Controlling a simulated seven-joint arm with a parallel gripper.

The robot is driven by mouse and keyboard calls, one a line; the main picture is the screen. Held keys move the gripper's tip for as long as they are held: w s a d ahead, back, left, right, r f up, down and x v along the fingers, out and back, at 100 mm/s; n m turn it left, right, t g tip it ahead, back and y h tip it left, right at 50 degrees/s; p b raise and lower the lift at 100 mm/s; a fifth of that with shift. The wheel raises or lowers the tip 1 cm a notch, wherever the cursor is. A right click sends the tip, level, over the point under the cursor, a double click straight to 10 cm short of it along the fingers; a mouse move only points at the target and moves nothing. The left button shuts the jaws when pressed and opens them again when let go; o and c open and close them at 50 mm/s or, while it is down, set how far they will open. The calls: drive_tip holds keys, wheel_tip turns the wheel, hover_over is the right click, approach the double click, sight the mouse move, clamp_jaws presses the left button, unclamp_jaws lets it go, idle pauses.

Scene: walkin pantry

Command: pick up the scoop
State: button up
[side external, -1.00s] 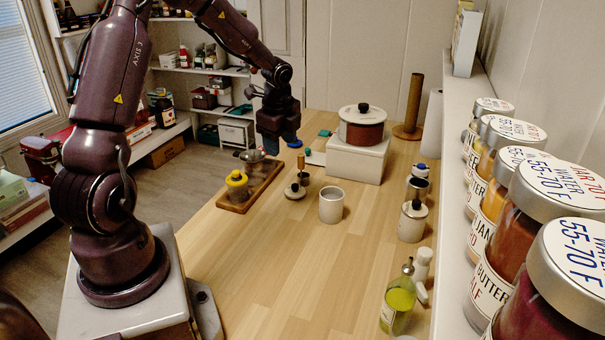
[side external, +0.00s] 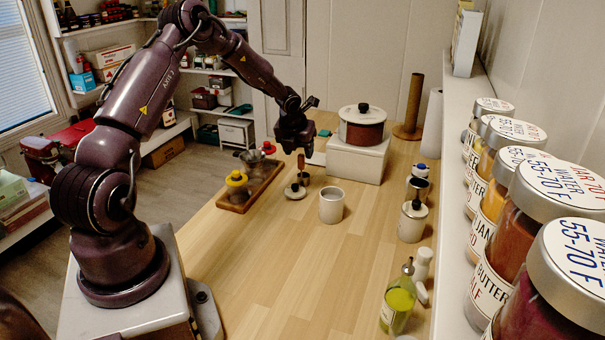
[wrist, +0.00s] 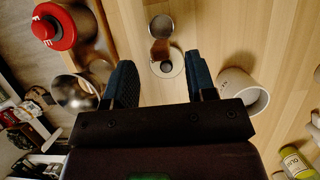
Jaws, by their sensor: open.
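The scoop (side external: 303,179) seems to be the small metal cup with a brown handle that points up on the wooden counter. In the wrist view, the scoop (wrist: 160,27) lies ahead of the fingers, around the line between them. My gripper (side external: 296,149) is above the counter, close to the top of the handle in the side view. In the wrist view, my gripper (wrist: 161,80) has its two blue fingers spread, with nothing held between them. I cannot tell the exact height gap between fingertips and handle.
A pale lid with a dark knob (side external: 295,191) lies next to the scoop. A white cup (side external: 331,206) stands to the right. A wooden tray (side external: 236,207) with jars and a metal bowl (wrist: 72,92) is to the left. A pot (side external: 361,130) stands on a white box behind.

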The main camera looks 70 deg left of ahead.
hover_over(303, 184)
drive_tip(key=a, duration=0.1)
drive_tip(key=shift+w+f, duration=0.2)
drive_tip(key=shift+f, duration=2.6)
drive_tip(key=shift+c, duration=0.5)
clamp_jaws()
